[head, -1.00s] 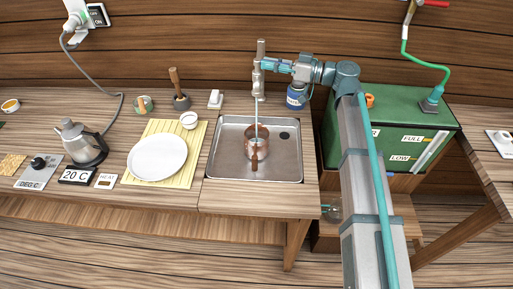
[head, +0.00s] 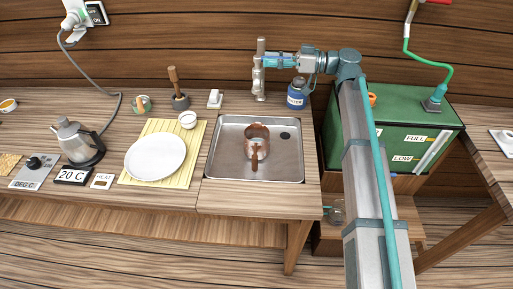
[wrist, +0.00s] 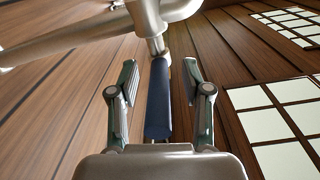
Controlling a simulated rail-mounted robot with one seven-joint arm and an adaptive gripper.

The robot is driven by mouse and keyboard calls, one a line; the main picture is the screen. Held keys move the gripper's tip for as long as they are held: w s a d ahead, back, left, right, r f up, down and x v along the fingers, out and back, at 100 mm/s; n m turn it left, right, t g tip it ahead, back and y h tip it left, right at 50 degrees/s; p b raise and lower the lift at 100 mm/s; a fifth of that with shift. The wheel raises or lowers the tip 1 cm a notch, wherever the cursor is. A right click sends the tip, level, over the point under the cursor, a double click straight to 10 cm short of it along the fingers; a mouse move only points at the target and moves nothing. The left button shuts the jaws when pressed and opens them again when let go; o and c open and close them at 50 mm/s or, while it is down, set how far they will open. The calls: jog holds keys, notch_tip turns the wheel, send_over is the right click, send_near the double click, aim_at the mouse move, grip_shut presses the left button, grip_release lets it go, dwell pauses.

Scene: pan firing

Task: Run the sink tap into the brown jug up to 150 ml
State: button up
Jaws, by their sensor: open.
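The brown jug (head: 257,132) stands in the sink (head: 213,165), a copper-brown vessel with its handle toward the front. The tap (head: 261,46) rises behind the sink, and no water stream shows below it. My gripper (wrist: 160,68) is at the tap. In the wrist view its two fingers are spread, one on each side of the dark blue tap lever (wrist: 159,100), with gaps between. The metal tap body (wrist: 150,20) is beyond. The water level and any marks inside the jug are too small to read.
A blue jar (head: 296,95) stands close below my arm, right of the tap. A green tank (head: 385,135) is to the right. A white plate (head: 155,156) on a yellow mat and a kettle (head: 80,142) are left of the sink.

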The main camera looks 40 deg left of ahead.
jog(key=b+v, duration=0.2)
jog(key=v, duration=0.5)
jog(key=shift+b, duration=0.4)
dwell(0.3)
